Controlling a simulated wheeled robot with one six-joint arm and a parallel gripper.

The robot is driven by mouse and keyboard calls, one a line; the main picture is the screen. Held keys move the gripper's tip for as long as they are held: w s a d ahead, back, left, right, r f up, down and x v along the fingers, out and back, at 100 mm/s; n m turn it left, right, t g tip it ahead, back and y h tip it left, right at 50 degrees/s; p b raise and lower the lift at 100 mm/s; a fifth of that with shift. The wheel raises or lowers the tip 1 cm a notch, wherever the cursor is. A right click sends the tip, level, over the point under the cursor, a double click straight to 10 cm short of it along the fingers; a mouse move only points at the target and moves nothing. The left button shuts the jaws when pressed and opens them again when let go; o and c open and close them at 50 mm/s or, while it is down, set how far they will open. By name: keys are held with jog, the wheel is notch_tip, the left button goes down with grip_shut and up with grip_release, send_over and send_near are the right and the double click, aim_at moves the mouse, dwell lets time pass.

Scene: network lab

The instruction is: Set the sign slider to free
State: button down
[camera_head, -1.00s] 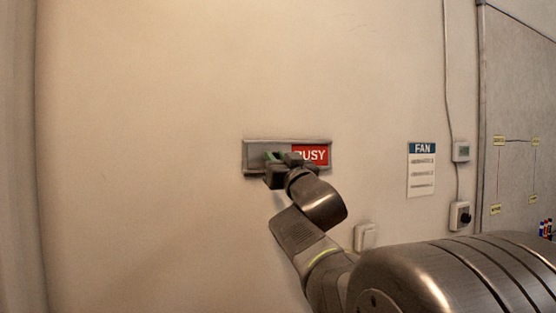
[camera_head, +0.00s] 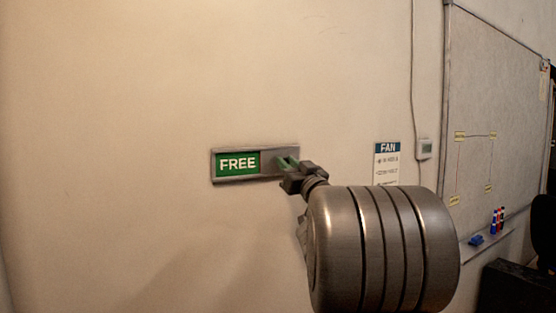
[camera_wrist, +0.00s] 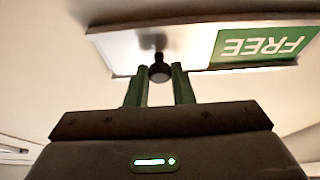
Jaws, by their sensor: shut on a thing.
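The sign (camera_head: 238,164) is a grey-framed plate on the wall. Its left part shows the green FREE panel, and the grey slider cover (camera_head: 268,163) lies over the right part. In the wrist view the sign appears upside down, with the green FREE panel (camera_wrist: 262,45) at the upper right. A small dark knob (camera_wrist: 160,72) sticks out from the slider cover. My gripper (camera_head: 287,162) is at the right end of the sign. In the wrist view its two green fingers (camera_wrist: 160,84) are shut around the knob, one on each side.
A FAN notice (camera_head: 387,162) hangs on the wall to the right, with a small thermostat (camera_head: 425,149) beside it. A large grey board (camera_head: 495,120) stands further right, with markers (camera_head: 497,220) below. The wall left of the sign is bare.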

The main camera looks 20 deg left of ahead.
jog(key=shift+r, duration=0.1)
jog(key=c, duration=1.4)
grip_release()
jog(key=shift+w+d, duration=0.1)
jog(key=shift+c, duration=0.2)
jog(key=shift+o, duration=0.8)
jog(key=shift+w+d, duration=0.1)
jog(key=b+v, duration=0.3)
jog(key=v, duration=1.1)
jog(key=shift+a, duration=0.2)
jog(key=p+x, duration=0.3)
jog(key=x, duration=1)
jog(key=shift+w+a+r, duration=0.15)
jog(key=shift+w+a, duration=0.1)
jog(key=shift+s+a, duration=0.2)
jog(key=shift+s, duration=0.05)
